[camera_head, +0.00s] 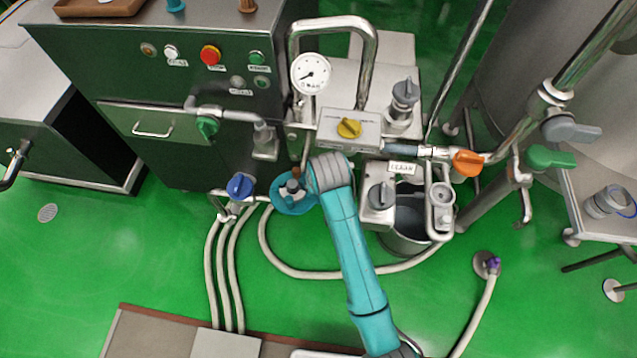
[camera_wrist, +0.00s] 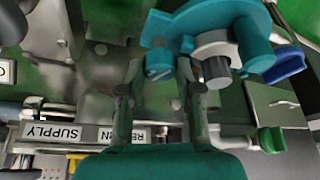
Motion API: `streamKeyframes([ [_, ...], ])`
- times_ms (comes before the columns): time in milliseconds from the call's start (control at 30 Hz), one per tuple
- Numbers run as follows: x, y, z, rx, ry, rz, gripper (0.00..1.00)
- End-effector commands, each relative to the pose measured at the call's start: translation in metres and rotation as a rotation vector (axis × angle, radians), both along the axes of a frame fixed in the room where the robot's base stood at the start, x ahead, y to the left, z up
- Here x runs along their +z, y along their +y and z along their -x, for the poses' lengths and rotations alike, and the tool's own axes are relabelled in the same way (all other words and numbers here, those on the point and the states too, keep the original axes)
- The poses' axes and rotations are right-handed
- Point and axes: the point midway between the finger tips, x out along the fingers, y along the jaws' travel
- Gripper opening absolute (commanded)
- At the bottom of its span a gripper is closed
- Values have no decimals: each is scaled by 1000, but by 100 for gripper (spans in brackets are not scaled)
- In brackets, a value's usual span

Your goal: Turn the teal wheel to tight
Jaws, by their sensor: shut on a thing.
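The teal wheel (camera_head: 283,203) is low in front of the machine, left of my arm, with a grey hub at its centre. In the wrist view the teal wheel (camera_wrist: 255,48) fills the upper right, with a white and grey hub and a teal lug sticking out at its left. My gripper (camera_wrist: 160,82) has its two fingers on either side of that lug at the wheel's rim and is shut on it. In the head view my teal arm hides the right side of the wheel and the gripper's fingertips. I cannot read any tightness mark on the wheel.
A blue handle (camera_head: 239,186) stands close left of the wheel, and a green handle (camera_head: 207,127) is above it. A yellow knob (camera_head: 349,128) and an orange handle (camera_head: 467,163) are to the right. Hoses (camera_head: 300,272) curve over the green floor below.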

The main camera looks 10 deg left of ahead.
Motion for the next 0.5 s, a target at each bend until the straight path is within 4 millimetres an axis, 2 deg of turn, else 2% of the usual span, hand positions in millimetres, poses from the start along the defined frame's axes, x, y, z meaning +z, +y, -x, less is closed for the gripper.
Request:
streamKeyframes([
  [500, 0, 3, 0, -490, 1, 0, 0],
])
